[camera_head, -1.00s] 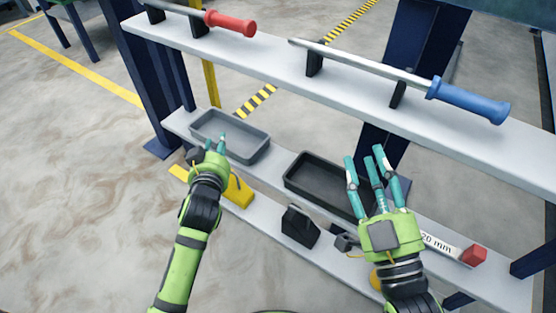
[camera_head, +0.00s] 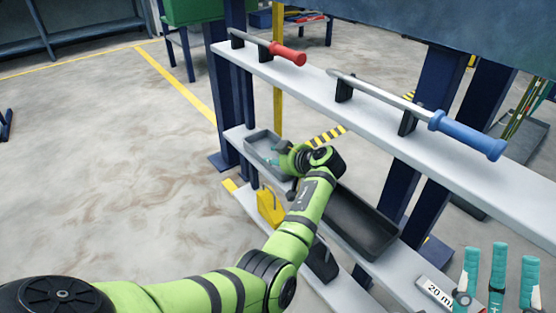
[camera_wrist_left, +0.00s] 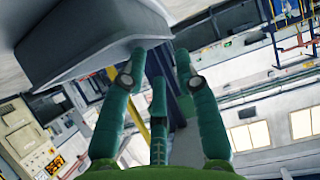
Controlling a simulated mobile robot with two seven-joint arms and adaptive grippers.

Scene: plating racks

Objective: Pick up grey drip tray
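The grey drip tray (camera_head: 252,137) sits on the middle shelf at its far left end in the head view. My left gripper (camera_head: 273,158) is at the tray's right part, and my wrist and forearm hide some of it. In the left wrist view the tray (camera_wrist_left: 90,45) looms large at the upper left. The fingers of my left gripper (camera_wrist_left: 160,58) are spread there, with the tips close to the tray's edge. I cannot tell whether they touch it. My right gripper (camera_head: 499,256) is open and empty at the lower right.
A black tray (camera_head: 350,222) lies on the same shelf, partly behind my left forearm. The upper shelf (camera_head: 315,82) holds a red-handled tool (camera_head: 288,53) and a blue-handled one (camera_head: 467,135). A yellow object (camera_head: 269,205) is below. Open floor lies left.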

